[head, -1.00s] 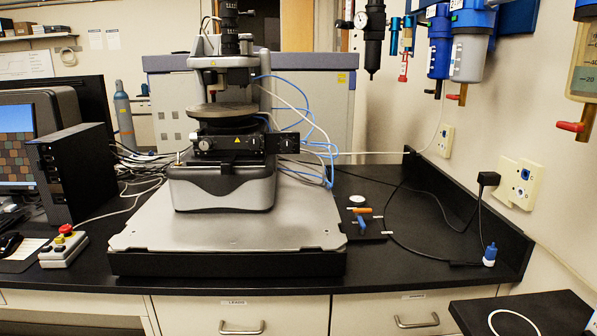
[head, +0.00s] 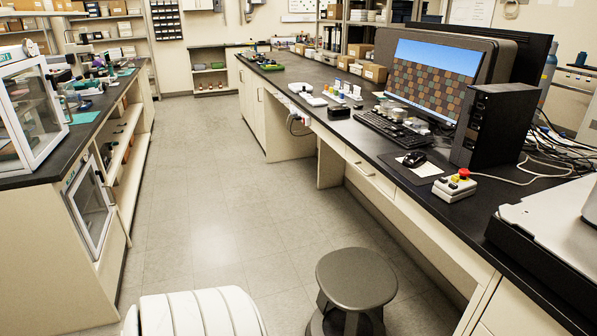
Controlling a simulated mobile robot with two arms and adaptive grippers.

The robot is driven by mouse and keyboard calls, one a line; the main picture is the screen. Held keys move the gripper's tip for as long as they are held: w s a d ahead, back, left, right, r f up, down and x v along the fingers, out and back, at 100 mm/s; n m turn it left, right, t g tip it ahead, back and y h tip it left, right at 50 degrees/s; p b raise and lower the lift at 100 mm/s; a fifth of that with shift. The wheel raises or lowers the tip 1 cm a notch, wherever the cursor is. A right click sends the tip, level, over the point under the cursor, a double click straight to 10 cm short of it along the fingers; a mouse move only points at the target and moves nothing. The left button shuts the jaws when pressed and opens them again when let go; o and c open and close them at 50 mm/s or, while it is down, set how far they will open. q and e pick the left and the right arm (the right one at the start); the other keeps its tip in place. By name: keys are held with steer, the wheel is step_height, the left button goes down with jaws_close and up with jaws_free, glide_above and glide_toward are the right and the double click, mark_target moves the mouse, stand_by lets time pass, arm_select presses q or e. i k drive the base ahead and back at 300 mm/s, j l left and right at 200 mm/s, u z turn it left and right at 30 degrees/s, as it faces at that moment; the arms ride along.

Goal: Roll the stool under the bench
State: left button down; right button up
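The stool (head: 356,279) is in the head view at the bottom centre-right. It has a round dark grey seat on a dark base, and the bottom of the base is cut off by the frame edge. It stands upright on the floor in the aisle, in front of the bench (head: 350,153). The bench is long, with a black top and cream fronts. An open knee space (head: 395,222) shows under its top, behind and beyond the stool. Neither of my grippers is in view.
Another bench (head: 88,120) with a glass-doored cabinet runs along the left. A monitor (head: 435,80), keyboard (head: 393,130) and red-button box (head: 454,187) stand on the right bench.

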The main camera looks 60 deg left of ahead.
mark_target(356, 284)
steer(key=u, duration=1.75)
